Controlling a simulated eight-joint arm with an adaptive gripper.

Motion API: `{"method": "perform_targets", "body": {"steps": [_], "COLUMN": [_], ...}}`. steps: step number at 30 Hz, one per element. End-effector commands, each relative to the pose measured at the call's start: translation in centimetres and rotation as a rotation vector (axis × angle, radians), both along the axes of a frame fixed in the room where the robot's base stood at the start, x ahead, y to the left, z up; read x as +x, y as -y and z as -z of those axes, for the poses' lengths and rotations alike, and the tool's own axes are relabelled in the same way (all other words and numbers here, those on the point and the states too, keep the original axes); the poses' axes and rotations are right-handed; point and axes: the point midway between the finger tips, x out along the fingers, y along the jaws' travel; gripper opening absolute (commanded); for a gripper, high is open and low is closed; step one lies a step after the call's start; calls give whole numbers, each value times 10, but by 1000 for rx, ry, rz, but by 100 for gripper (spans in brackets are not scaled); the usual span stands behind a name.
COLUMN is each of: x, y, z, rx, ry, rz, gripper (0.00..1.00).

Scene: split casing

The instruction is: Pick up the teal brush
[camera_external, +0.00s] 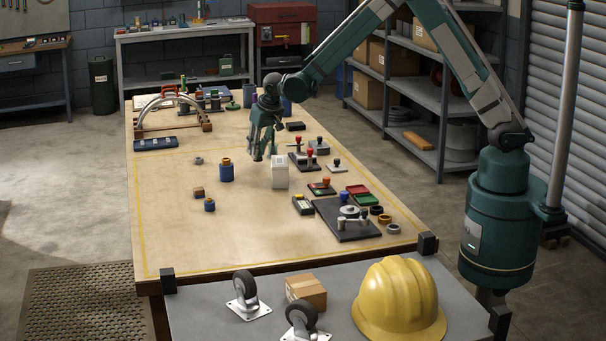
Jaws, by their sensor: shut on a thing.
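My gripper (260,151) points down over the middle of the wooden table, just left of and partly above a white box (280,173). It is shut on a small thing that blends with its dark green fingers. I cannot make out its shape at this size. I cannot pick out the teal brush with certainty anywhere else on the table. I cannot tell whether the fingertips touch the white box.
A blue cylinder (227,170) stands left of my gripper. Black plates with red-knobbed parts (304,160) lie to the right. A black fixture plate (347,220) lies front right. An arched frame (171,110) stands back left.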

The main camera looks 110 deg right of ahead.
Motion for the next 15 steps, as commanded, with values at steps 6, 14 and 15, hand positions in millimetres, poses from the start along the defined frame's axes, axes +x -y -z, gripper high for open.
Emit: {"method": "perform_targets", "body": {"steps": [6,14,15], "x": [-1,0,0], "y": [0,0,0], "z": [-31,-64,-67], "rx": [0,0,0], "ry": [0,0,0], "rz": [0,0,0], "gripper": [7,7,7]}}
